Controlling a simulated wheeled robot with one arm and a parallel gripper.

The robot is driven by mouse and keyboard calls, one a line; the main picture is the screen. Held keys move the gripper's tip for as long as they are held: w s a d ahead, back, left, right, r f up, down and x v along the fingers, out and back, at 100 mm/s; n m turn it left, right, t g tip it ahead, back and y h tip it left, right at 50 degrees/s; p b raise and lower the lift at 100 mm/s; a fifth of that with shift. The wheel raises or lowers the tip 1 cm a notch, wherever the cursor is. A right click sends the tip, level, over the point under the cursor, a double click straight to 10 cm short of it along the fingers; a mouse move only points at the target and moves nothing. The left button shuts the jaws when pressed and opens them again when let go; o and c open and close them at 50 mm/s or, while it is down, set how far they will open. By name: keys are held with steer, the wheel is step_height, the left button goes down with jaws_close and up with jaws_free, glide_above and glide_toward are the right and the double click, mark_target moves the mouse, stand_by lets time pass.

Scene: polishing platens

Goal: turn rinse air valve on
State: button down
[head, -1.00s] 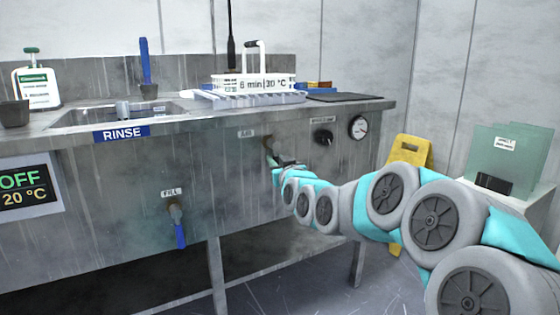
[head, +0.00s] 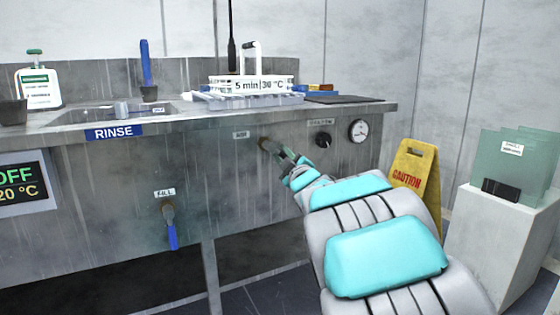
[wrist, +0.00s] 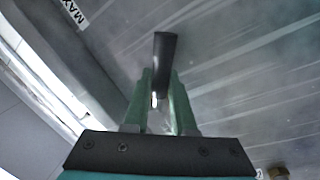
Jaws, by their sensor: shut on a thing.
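The rinse air valve (head: 264,143) is on the front panel of the steel bench, right of a small label (head: 241,134) that seems to read AIR. My gripper (head: 286,157) is at the valve, with its fingers on the handle, which points to the lower right. In the wrist view the dark handle (wrist: 165,55) stands between the two green fingers of my gripper (wrist: 162,78), which are shut on it.
A dark knob (head: 323,140) and a round gauge (head: 358,130) are to the right of the valve. The blue-handled fill valve (head: 171,233) is lower left. A yellow caution sign (head: 412,180) and a white stand (head: 490,235) with green panels are at the right.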

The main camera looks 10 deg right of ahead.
steer(key=n, duration=0.2)
steer(key=r+n+y, duration=0.1)
steer(key=n, duration=0.3)
steer(key=shift+w+d+r+n+y+b, duration=0.15)
steer(key=shift+d+r+n+y+b, duration=0.15)
steer(key=shift+d+r+y+b, duration=0.1)
steer(key=shift+r, duration=0.1)
steer(key=c, duration=0.7)
jaws_free()
steer(key=shift+c, duration=0.2)
steer(key=v, duration=0.8)
steer(key=shift+p, duration=0.35)
